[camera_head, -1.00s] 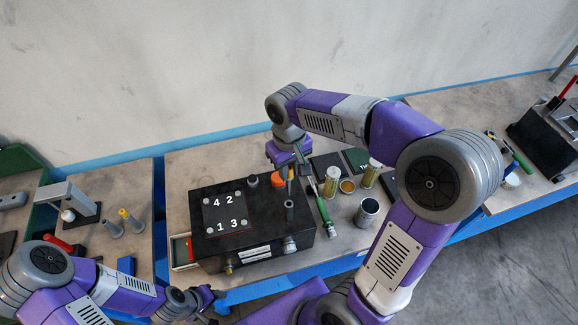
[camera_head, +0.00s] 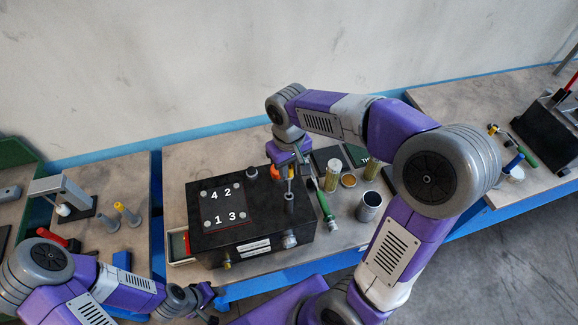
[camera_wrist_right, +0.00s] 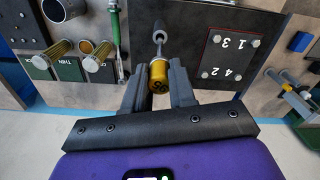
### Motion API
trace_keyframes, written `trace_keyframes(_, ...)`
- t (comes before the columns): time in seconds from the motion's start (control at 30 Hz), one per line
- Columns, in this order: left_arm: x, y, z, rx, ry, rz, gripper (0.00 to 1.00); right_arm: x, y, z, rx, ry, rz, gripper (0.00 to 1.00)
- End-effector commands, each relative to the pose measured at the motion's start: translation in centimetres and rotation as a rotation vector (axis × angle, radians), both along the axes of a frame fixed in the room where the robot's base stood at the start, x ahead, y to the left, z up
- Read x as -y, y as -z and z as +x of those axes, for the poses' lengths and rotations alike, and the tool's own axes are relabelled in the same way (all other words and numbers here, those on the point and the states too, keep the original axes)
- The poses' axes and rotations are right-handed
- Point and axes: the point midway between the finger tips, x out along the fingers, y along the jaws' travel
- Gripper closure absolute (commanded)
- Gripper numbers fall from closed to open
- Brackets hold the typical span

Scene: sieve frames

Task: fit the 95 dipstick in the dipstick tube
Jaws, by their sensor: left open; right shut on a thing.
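The 95 dipstick shows as a yellow handle (camera_wrist_right: 158,76) with dark marking in the right wrist view; the marking is too small to read surely. My right gripper (camera_wrist_right: 158,88) is shut on this handle, above the back right part of the black box. My left gripper (camera_head: 212,299) is open and empty, in front of the bench.
The black box (camera_head: 205,250) carries a numbered plate (camera_head: 226,207), a dark cap (camera_head: 251,173) and an orange cap (camera_head: 275,173). Right of it are a green-handled tool (camera_head: 325,205), yellowish canisters (camera_head: 332,175) and a metal cup (camera_head: 369,206). Two grey pegs (camera_head: 127,213) stand left.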

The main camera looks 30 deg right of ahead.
Motion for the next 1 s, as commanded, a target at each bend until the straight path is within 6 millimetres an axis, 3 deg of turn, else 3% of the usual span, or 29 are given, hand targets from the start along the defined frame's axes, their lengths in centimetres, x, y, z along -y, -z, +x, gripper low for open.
trace_keyframes(1.0,0.0,2.1,0.0,0.000,0.000,0.000,0.57,0.0,2.7,0.0,-0.001,0.000,0.000,1.00)
